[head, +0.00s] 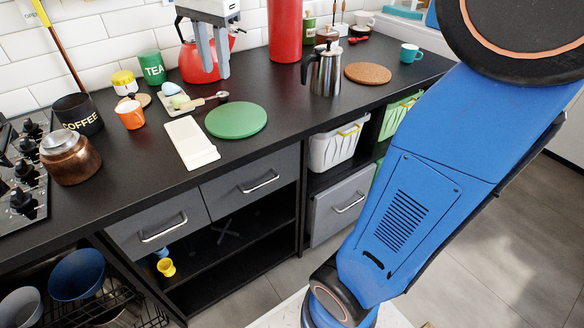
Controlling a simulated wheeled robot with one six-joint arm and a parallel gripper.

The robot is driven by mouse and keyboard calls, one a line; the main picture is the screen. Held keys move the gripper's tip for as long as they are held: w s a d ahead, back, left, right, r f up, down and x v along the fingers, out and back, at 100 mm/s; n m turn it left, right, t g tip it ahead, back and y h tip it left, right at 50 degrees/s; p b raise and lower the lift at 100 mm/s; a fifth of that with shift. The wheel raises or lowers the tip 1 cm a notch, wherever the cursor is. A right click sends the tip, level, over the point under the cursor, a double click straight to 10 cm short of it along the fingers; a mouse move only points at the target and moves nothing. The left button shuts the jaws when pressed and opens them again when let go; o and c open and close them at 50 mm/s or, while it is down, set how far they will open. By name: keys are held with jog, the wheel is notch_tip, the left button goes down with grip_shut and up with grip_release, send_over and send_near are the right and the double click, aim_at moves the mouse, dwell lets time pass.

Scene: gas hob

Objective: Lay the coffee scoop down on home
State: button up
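A scoop with a dark round bowl (222,96) and a pale wooden handle (192,104) lies on the black worktop, left of centre. It looks like the coffee scoop. Its handle end is close to a small pale tray (166,107) holding egg-shaped items; I cannot tell whether they touch. No place is marked "home" in the head view. My gripper (215,70) is at the top, above and behind the scoop in the picture, in front of the red kettle (191,66). Its two fingers point down, apart, with nothing visible between them.
A green round mat (236,120) and a white rectangular tray (191,143) lie near the front edge.

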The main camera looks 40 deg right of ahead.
jog(key=s+d+f+n, duration=0.1)
jog(key=s+f+n, duration=0.1)
jog(key=s, duration=0.2)
jog(key=s+d+f+n+t, duration=0.1)
jog(key=s+f+n, duration=0.1)
jog(key=s+f, duration=0.1)
jog(key=s+d+f+n, duration=0.1)
jog(key=s+f+n, duration=0.1)
jog(key=s, duration=0.4)
jog(key=shift+d+f+n+t, duration=0.3)
jog(key=shift+f, duration=0.05)
jog(key=s+d+f+n+t, duration=0.1)
jog(key=s+f+n, duration=0.5)
jog(key=s+f, duration=0.4)
jog(key=shift+s+d+f+t, duration=0.15)
jog(key=shift+d+f+t, duration=0.25)
jog(key=shift+f, duration=0.2)
